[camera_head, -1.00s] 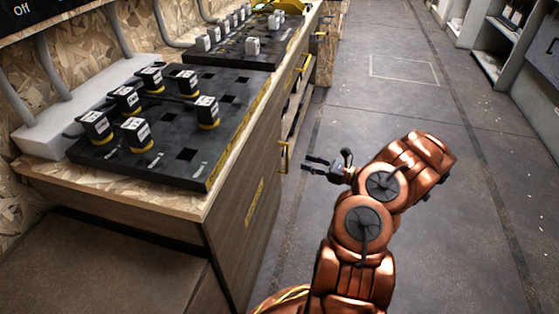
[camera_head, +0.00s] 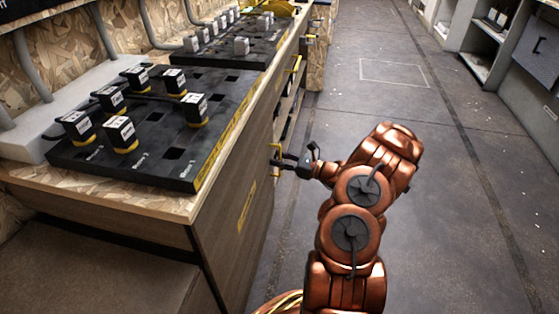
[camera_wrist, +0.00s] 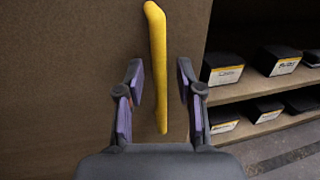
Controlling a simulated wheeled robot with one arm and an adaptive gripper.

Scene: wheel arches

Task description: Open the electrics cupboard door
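The electrics cupboard door appears as a brown wooden panel (camera_wrist: 60,70) filling the left of the wrist view. A yellow bar handle (camera_wrist: 158,60) stands upright on it. In the head view the yellow handle (camera_head: 276,160) is at the counter's side, at my gripper's fingertips. My gripper (camera_wrist: 160,95) is open, with one finger on each side of the handle's lower part and gaps on both sides. In the head view my gripper (camera_head: 287,160) reaches left to the cupboard front. The door looks shut.
Open shelves (camera_wrist: 245,95) with several black boxes lie right of the door. Black boards (camera_head: 150,125) with several labelled blocks sit on the counter. The grey floor (camera_head: 400,110) to the right is clear.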

